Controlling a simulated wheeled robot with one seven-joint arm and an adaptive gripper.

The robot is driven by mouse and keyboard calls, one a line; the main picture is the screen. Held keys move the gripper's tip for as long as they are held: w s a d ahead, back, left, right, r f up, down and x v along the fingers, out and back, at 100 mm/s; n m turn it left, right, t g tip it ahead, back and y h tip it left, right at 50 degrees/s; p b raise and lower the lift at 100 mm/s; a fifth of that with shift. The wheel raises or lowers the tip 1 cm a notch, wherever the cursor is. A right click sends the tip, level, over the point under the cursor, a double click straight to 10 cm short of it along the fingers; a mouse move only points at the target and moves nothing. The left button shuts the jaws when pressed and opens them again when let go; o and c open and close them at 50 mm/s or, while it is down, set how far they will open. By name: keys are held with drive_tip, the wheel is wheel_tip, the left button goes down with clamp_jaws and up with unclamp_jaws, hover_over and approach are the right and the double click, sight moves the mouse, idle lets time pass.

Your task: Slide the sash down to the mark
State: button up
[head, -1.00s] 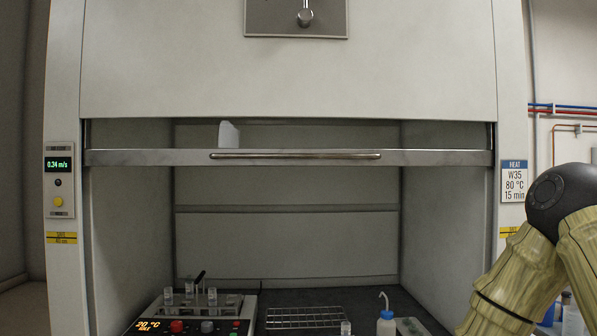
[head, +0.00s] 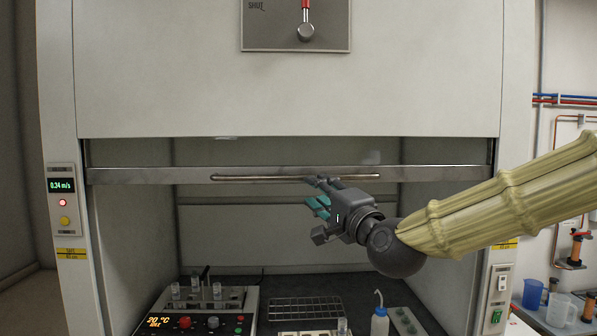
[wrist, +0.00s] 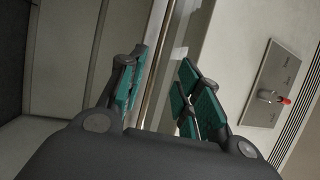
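A long bar handle (head: 260,177) runs along the rail. Yellow mark labels sit on the left post (head: 71,254) and right post (head: 507,244), well below the rail. My gripper (head: 315,192) is at the right part of the handle, its upper finger overlapping the bar in the head view. In the wrist view my gripper (wrist: 162,85) has its teal-padded fingers apart, with the handle (wrist: 157,60) running between them. Contact cannot be told.
Under the sash stand a hotplate block with vials (head: 205,300), a wire rack (head: 305,308) and a wash bottle (head: 380,318). A control panel (head: 63,200) is on the left post.

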sight(300, 178)
drive_tip(key=p+x, duration=0.4)
drive_tip(key=x, duration=0.6)
drive_tip(key=shift+w+a, duration=0.2)
drive_tip(key=shift+w, duration=0.15)
clamp_jaws()
